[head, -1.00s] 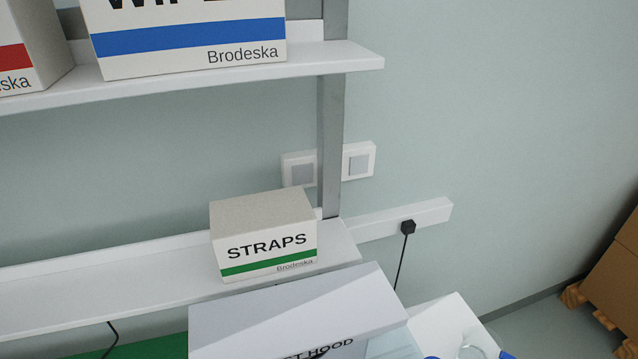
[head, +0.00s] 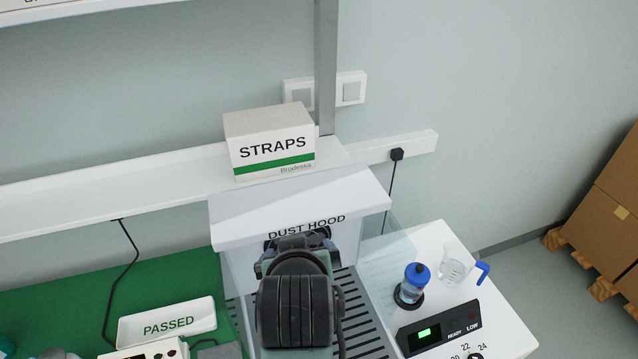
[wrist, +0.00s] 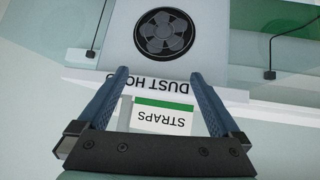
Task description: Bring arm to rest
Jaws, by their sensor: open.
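My gripper (wrist: 159,76) is open in the wrist view, its two blue-grey fingers apart with nothing between their tips. In the head view my arm reaches up in front of the dust hood (head: 236,226), and its dark wrist hides most of the gripper there. The hood also shows in the wrist view (wrist: 125,28), upside down, with a round fan behind the fingertips. I cannot tell exactly how far the fingertips are from the hood.
A STRAPS box (head: 270,146) stands on the white ledge (head: 110,198) behind the hood. On the right, a blue-capped bottle (head: 413,282) and a clear beaker (head: 455,265) stand on a white unit. A PASSED tray (head: 166,322) lies on the green mat (head: 60,300).

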